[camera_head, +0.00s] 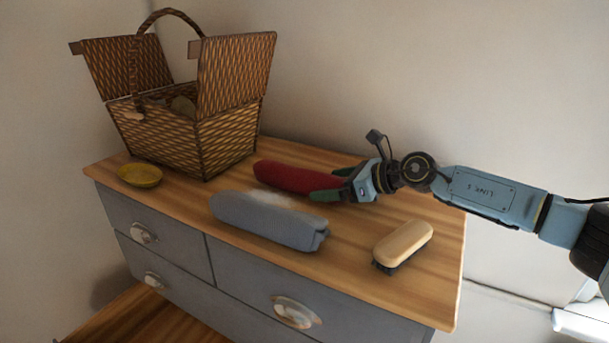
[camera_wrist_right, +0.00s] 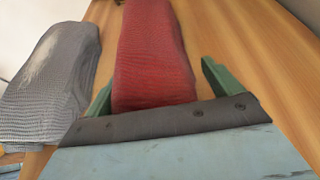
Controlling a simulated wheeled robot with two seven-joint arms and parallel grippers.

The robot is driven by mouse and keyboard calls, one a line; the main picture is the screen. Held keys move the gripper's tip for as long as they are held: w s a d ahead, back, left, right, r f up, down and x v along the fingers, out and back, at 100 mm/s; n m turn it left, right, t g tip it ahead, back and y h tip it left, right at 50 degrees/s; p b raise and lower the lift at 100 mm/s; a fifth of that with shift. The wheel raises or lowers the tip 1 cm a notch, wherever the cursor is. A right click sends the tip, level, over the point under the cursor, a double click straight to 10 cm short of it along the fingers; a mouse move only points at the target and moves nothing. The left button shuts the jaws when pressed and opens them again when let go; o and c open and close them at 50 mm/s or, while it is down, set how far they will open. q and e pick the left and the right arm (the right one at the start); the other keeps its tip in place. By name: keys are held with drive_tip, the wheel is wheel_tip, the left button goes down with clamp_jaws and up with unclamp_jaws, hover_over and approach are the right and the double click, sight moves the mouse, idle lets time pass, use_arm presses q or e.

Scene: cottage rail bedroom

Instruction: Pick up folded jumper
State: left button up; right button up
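A red folded knit (camera_head: 285,177) lies on the wooden dresser top, behind a grey-blue folded knit (camera_head: 268,220) with a pale fuzzy patch. Which one is the jumper I cannot tell. My right gripper (camera_head: 334,184) comes in from the right at the red knit's right end. In the right wrist view the green fingers (camera_wrist_right: 157,88) are open, one on each side of the red knit (camera_wrist_right: 152,55). A gap shows by the right finger; the left finger is close to the cloth, and contact is unclear. The grey-blue knit (camera_wrist_right: 45,90) lies apart to the left. My left gripper is not in view.
A wicker basket (camera_head: 225,143) with raised lids stands at the back left. A yellow dish (camera_head: 139,175) sits at the left edge. A wooden brush (camera_head: 403,243) lies front right on the dresser top (camera_head: 430,285). A wall stands behind.

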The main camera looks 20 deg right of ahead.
drive_tip(key=c, duration=0.7)
drive_tip(key=shift+c, duration=0.2)
drive_tip(key=shift+r, duration=0.15)
